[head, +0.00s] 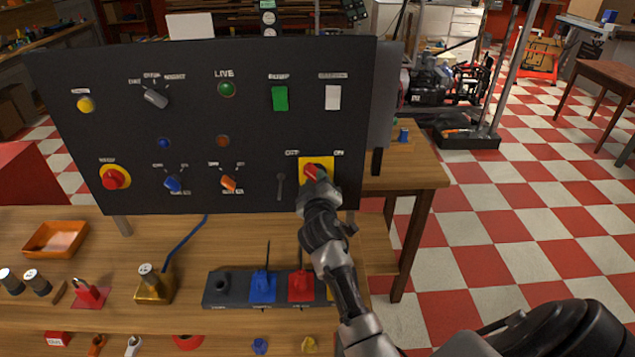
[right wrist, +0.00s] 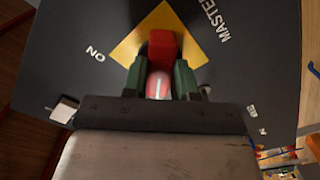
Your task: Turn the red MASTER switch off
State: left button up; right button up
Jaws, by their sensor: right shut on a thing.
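The red MASTER switch (head: 311,170) sits on a yellow square plate (head: 325,162) at the lower right of the black panel. OFF is printed at its upper left and ON at its upper right. My right gripper (head: 314,182) is at the switch and covers part of it. In the right wrist view, the red handle (right wrist: 162,46) stands between the green-sided fingers of my gripper (right wrist: 160,80), which is shut on it. A white mark shows on the handle. The ON label is left of the yellow plate (right wrist: 133,42) there. My left gripper is not in view.
The black panel (head: 190,125) carries other controls: a red knob on yellow (head: 115,178), blue (head: 173,184) and orange (head: 229,184) selectors, a green rocker (head: 280,98) and a white rocker (head: 332,97). A wooden bench (head: 180,222) with several parts lies below. Checkered floor is open at right.

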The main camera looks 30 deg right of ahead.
jog(key=shift+r+n, duration=0.15)
jog(key=shift+n, duration=0.15)
jog(key=o, duration=0.9)
jog(key=shift+d, duration=0.1)
jog(key=shift+b+v, duration=1.05)
jog(key=shift+v, duration=4.3)
